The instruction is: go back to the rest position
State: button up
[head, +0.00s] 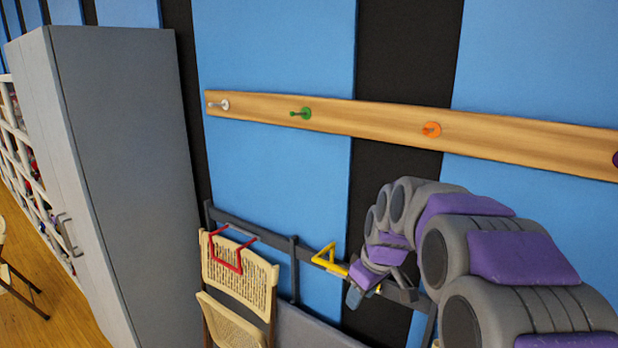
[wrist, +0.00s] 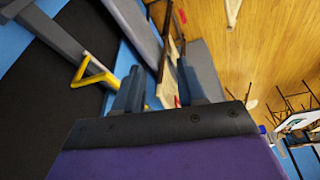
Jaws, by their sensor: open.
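My gripper (head: 362,290) is low at the middle right of the head view, at the end of my grey and purple arm, close to a dark rail (head: 290,243). In the wrist view my gripper (wrist: 160,88) has its two fingers spread apart with nothing seen held between them. A yellow triangular piece (head: 330,262) is at the rail, just left of the gripper in the head view. It also shows left of the fingers in the wrist view (wrist: 90,74). I cannot tell whether the gripper touches it.
A red frame-shaped piece (head: 226,262) hangs at the rail before a folding chair (head: 240,285). A wooden board (head: 360,119) with coloured pegs crosses the blue and black wall. A grey cabinet (head: 130,140) stands left. Wooden floor (wrist: 262,50) shows right in the wrist view.

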jog(key=s+f+m+g+b, duration=0.1)
jog(key=s+f, duration=0.4)
jog(key=s, duration=0.7)
jog(key=s+d+f+m+g+h+b, duration=0.1)
jog(key=s+f+m+b, duration=0.3)
jog(key=s, duration=0.8)
jog(key=s+d+f+m+g+b, duration=0.1)
jog(key=s+f+m+g+b, duration=0.1)
jog(key=s+f, duration=0.6)
jog(key=s+m+b, duration=0.1)
jog(key=s+b, duration=0.1)
jog(key=s, duration=0.3)
jog(key=shift+h, duration=0.4)
